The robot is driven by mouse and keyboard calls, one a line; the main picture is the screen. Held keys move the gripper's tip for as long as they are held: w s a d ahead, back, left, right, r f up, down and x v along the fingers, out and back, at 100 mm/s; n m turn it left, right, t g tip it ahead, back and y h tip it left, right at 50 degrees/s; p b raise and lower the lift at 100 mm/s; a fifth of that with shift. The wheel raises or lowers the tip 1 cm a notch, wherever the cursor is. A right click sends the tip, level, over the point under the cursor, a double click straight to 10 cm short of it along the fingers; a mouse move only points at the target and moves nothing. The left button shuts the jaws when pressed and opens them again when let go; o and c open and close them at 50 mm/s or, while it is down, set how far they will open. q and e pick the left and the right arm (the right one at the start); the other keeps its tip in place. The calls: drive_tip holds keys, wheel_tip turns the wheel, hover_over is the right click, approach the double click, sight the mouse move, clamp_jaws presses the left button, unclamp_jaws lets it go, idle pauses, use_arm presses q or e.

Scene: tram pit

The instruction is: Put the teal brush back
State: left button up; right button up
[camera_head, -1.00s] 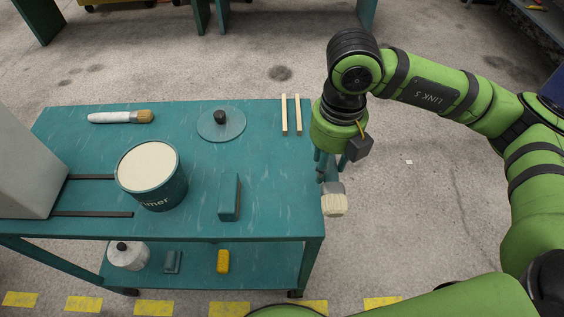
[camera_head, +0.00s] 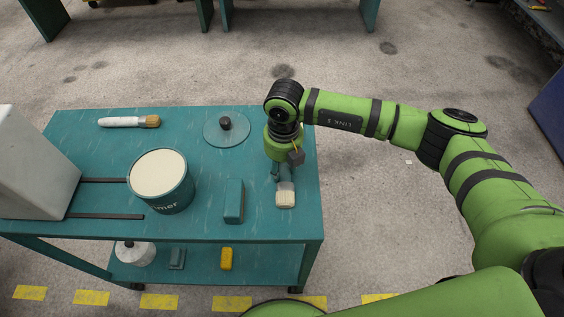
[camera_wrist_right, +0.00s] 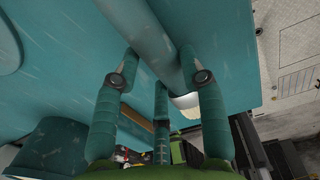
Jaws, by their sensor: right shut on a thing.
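The teal brush, with pale cream bristles (camera_head: 285,199) and a grey ferrule, is at the right part of the teal table top (camera_head: 262,222). My right gripper (camera_head: 283,173) points down over the table and is shut on the brush. In the right wrist view its fingers (camera_wrist_right: 160,78) are around the teal handle (camera_wrist_right: 152,38), and the bristles (camera_wrist_right: 187,103) show beyond a finger. The brush lies close over the table; I cannot tell whether it touches. My left gripper is not in view.
A primer can (camera_head: 160,182) and a teal block (camera_head: 234,201) stand left of the brush. A grey box (camera_head: 35,165) stands at left. The lower shelf (camera_head: 202,262) holds small items.

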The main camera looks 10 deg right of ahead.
sight(283, 168)
drive_tip(key=shift+f, duration=0.15)
drive_tip(key=o, duration=1.2)
drive_tip(key=shift+f, duration=0.1)
wheel_tip(283, 168, up, 6)
drive_tip(key=b, duration=0.3)
drive_tip(key=shift+d, duration=0.15)
drive_tip(key=shift+s+r, duration=0.1)
drive_tip(key=shift+r, duration=0.3)
